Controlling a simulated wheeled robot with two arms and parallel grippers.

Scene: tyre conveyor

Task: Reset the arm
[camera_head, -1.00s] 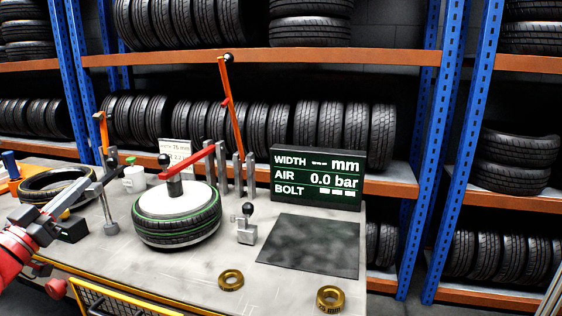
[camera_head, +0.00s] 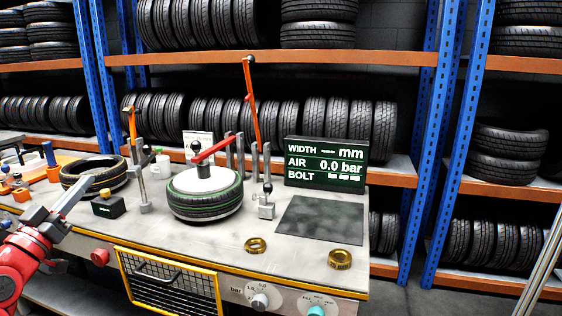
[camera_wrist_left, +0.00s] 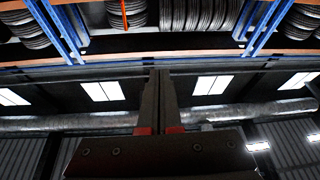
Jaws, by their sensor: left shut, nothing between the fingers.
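My left arm comes in from the left in the head view. Its gripper (camera_head: 70,196) is raised in front of the bench's left part, clear of the things on it. In the left wrist view the gripper's two fingers (camera_wrist_left: 161,75) lie together with nothing between them, and the view behind them is shelves and the ceiling. My right gripper is in no view.
The bench (camera_head: 250,228) carries a tyre on a white hub (camera_head: 205,205), a display (camera_head: 325,162), a dark mat (camera_head: 322,216), two brass rings (camera_head: 256,245) and another tyre (camera_head: 95,173). A yellow-framed cage (camera_head: 168,285) is at its front. Tyre racks stand behind.

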